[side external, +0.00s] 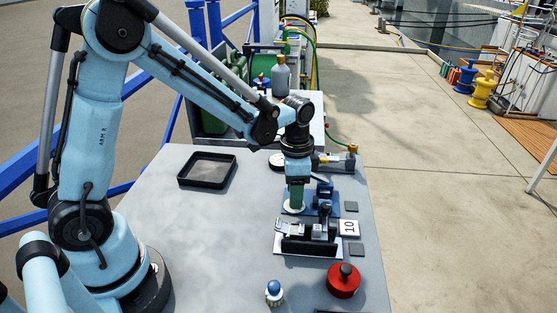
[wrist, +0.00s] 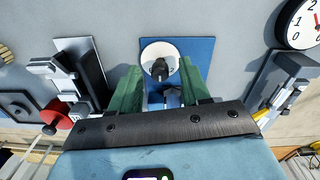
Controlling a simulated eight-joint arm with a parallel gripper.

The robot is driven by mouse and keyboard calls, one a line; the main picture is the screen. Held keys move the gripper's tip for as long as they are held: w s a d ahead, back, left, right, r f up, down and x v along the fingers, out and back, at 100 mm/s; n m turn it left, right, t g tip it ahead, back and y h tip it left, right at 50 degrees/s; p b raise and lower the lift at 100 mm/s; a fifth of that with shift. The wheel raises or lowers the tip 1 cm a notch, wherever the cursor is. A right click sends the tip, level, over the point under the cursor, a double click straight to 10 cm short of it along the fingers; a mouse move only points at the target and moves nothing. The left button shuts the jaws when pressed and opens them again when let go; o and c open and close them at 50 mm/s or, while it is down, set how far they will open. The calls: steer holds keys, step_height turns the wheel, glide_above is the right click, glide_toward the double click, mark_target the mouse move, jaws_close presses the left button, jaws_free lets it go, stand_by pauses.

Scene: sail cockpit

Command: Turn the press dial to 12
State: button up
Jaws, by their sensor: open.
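The press dial (wrist: 148,50) is a white disc with a dark knob (wrist: 160,68) at its middle, on a blue base (wrist: 200,47). A digit "2" shows beside the knob; the other markings are too small or hidden. In the side view the dial (side external: 293,209) shows under my fingers. My gripper (wrist: 159,76) is open, pointing down, with one green finger on each side of the knob. In the side view my gripper (side external: 296,194) is just above the dial. I cannot tell whether the fingers touch the knob.
A clamp-like fixture (side external: 306,236) and a "10" card (side external: 348,228) stand close in front. A red round part (side external: 344,281) and a blue-topped knob (side external: 274,290) are near the front. A black tray (side external: 207,171) lies left. A round gauge (wrist: 302,22) is nearby. The table's left middle is clear.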

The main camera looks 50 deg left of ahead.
jaws_close()
steer(key=shift+n, duration=0.4)
steer(key=n, duration=0.3)
steer(key=shift+n, duration=2.4)
jaws_free()
